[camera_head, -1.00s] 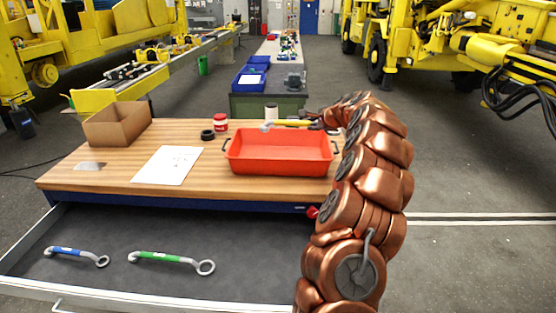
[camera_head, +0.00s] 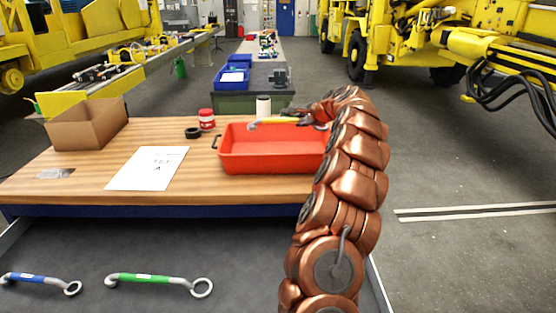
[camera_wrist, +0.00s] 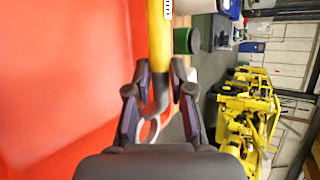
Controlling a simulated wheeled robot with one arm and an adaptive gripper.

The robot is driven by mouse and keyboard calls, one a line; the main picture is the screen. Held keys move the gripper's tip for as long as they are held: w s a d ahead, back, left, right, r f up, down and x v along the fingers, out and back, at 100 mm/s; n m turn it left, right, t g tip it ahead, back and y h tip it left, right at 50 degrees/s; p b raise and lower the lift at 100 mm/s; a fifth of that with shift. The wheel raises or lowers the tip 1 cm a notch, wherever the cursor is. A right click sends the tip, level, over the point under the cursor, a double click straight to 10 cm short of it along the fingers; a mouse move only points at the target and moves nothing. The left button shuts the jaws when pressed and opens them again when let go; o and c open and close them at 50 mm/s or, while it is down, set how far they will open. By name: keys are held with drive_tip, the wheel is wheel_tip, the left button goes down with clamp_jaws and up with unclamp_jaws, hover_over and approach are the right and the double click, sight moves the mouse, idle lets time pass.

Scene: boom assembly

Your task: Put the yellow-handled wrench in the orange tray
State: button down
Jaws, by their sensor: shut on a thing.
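The yellow-handled wrench (camera_head: 275,121) is held level above the back edge of the orange tray (camera_head: 270,164), which looks red-orange and empty. My gripper (camera_head: 304,118) is at the tray's back right and holds the wrench by its right end. In the wrist view, my gripper (camera_wrist: 159,72) is shut on the wrench (camera_wrist: 158,38), with a grey ring end showing between the fingers. The tray (camera_wrist: 65,75) fills the left of that view. My arm hides part of the tray's right end.
The wooden table (camera_head: 215,187) also bears a cardboard box (camera_head: 88,128), a paper sheet (camera_head: 148,168), a red-and-white jar (camera_head: 207,120) and a black ring (camera_head: 192,133). An open drawer below holds a blue-handled wrench (camera_head: 40,280) and a green-handled wrench (camera_head: 145,279).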

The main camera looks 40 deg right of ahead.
drive_tip(key=f, duration=0.2)
drive_tip(key=f+p, duration=0.1)
drive_tip(key=f, duration=0.2)
drive_tip(key=shift+w+a+f, duration=0.2)
drive_tip(key=shift+f, duration=0.15)
drive_tip(key=shift+d+f+p, duration=0.1)
drive_tip(key=shift+f+p, duration=0.25)
drive_tip(key=shift+f, duration=1.75)
drive_tip(key=c, duration=1.3)
unclamp_jaws()
drive_tip(key=shift+f, duration=0.1)
drive_tip(key=shift+s, duration=0.1)
drive_tip(key=shift+s+r, duration=0.4)
drive_tip(key=b+v, duration=0.2)
drive_tip(key=v, duration=0.9)
drive_tip(key=shift+f, duration=0.1)
